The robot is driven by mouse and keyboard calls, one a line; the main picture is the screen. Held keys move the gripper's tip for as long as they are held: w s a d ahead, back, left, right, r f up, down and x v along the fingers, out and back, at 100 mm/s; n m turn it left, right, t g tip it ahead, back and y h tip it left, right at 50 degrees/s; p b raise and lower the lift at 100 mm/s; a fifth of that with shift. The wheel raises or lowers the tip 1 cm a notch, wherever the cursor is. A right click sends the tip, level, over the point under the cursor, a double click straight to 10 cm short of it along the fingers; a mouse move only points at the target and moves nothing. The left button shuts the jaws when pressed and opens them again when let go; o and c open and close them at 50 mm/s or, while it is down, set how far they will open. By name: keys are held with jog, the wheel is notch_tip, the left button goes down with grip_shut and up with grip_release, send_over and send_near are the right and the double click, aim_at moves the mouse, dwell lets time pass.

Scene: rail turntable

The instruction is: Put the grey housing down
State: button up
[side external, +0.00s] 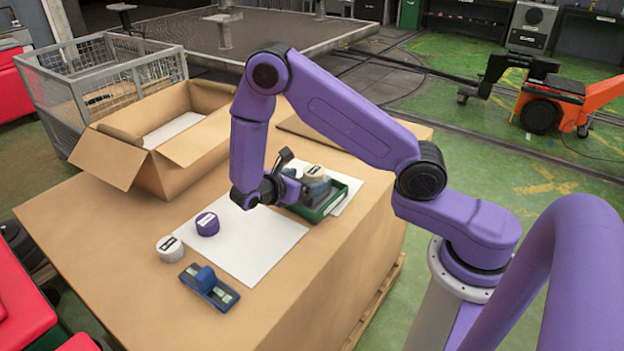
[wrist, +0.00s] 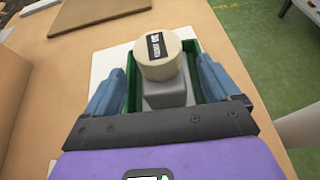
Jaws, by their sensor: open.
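A grey block-shaped part (wrist: 165,97), which looks like the grey housing, sits in the green tray (wrist: 131,88) in the wrist view. A beige cylinder with a black label (wrist: 160,55) is at its far end; I cannot tell whether it rests on the grey part. My gripper (wrist: 162,75) is open, its blue fingers on either side of the grey part with gaps showing. In the side view my gripper (side external: 288,180) is low at the near left end of the green tray (side external: 335,203) and partly hides its contents. The beige cylinder (side external: 315,173) shows there too.
A white sheet (side external: 255,245) lies left of the tray, with a purple cylinder (side external: 207,224) on it. A light grey cylinder (side external: 170,249) and a blue device (side external: 209,287) are near the front. An open cardboard box (side external: 165,150) stands behind left.

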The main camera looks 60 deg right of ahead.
jog(key=s+a+r+m+y, duration=0.3)
jog(key=s+a+r+y, duration=0.2)
jog(key=s+a+r, duration=0.35)
jog(key=s+a+r+m+y, duration=0.1)
jog(key=s+y, duration=0.3)
jog(key=s, duration=0.4)
jog(key=s+a+r+t+y, duration=0.1)
jog(key=s+r+y, duration=0.2)
jog(key=s, duration=0.6)
jog(key=shift+r+m+y, duration=0.25)
jog(key=shift+m+y, duration=0.15)
jog(key=shift+y, duration=0.5)
jog(key=shift+w, duration=0.1)
